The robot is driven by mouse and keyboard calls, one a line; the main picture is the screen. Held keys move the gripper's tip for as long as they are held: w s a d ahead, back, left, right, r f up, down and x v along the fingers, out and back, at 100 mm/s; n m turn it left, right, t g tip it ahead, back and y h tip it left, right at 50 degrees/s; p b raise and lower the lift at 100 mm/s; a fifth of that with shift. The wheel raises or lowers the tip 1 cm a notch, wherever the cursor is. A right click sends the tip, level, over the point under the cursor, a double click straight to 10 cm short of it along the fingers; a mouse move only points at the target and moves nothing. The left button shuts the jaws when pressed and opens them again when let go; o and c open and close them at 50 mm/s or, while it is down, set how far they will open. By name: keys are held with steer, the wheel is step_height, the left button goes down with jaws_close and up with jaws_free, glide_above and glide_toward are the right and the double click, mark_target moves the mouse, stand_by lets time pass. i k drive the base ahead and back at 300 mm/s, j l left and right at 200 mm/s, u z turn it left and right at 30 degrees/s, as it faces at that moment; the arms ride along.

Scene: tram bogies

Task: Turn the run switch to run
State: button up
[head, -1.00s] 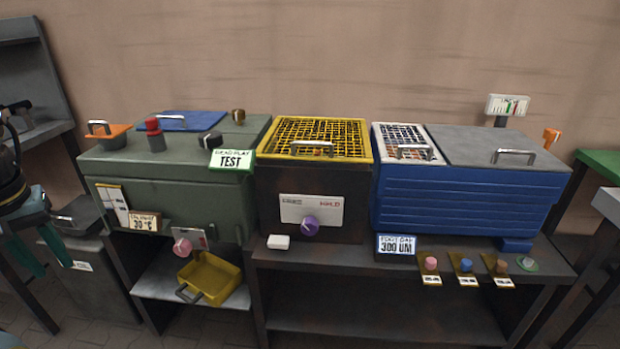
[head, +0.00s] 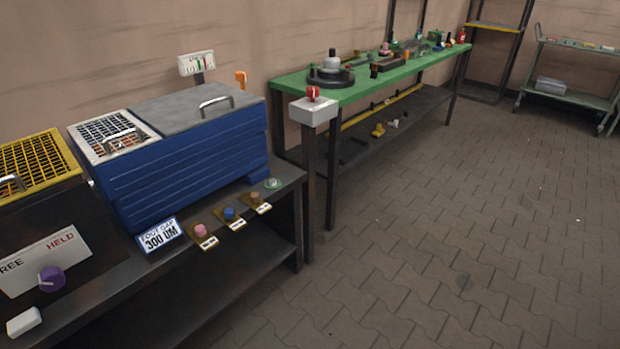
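No switch that I can read as a run switch shows in the head view. A red knob (head: 313,94) sits on top of a pale grey box (head: 312,112) on a dark post, at the near corner of the green bench; any lettering on it is too small to read. A purple knob (head: 50,279) sits on a white plate (head: 28,262) marked FREE and HELD at the lower left. Its pointer position is hard to tell. My gripper is not in view.
A blue machine (head: 190,160) with a grey lid stands on a dark bench. A FOOT GAP 300 UM sign (head: 160,235) and several coloured knobs are along its front. A green bench (head: 370,92) carries tools behind. The paved floor (head: 450,230) at right is clear.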

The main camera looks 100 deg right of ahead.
mark_target(312, 92)
steer(key=k+l, duration=0.2)
steer(key=l, duration=0.2)
steer(key=k+l, duration=0.2)
steer(key=l, duration=0.15)
steer(key=k+l+z, duration=0.1)
steer(key=l, duration=0.3)
steer(key=k+l, duration=0.5)
steer(key=l, duration=0.3)
steer(key=k+l+z, duration=0.1)
steer(key=l, duration=0.3)
steer(key=k+l, duration=0.25)
steer(key=l, duration=0.15)
steer(key=k+l, duration=0.2)
steer(key=l, duration=0.2)
